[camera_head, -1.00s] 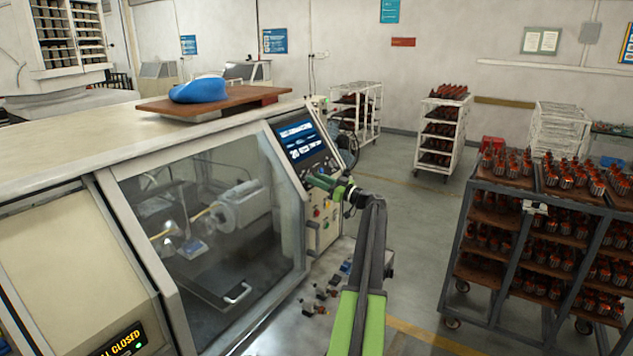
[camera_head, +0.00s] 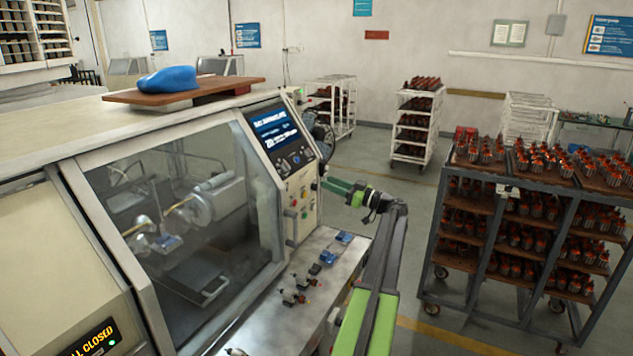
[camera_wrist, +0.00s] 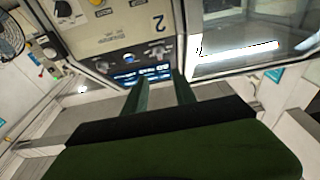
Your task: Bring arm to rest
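My arm (camera_head: 372,290), with green and dark links, rises from the lower middle of the head view and bends left at its wrist. My gripper (camera_head: 330,184) is green and points left toward the machine's control panel (camera_head: 303,208). It shows beside the panel's right edge; I cannot tell the exact gap. In the wrist view its two fingers (camera_wrist: 160,88) stand apart, with nothing seen between them. Behind the fingers are a lit blue screen (camera_wrist: 140,74) and a panel with knobs (camera_wrist: 110,30).
The winding machine's window (camera_head: 180,230) is shut. A ledge (camera_head: 270,325) with small armatures and blue fixtures lies before it. A dark rack (camera_head: 455,225) full of armatures stands right of my arm. White carts (camera_head: 413,125) stand behind. Floor (camera_head: 375,180) is clear between.

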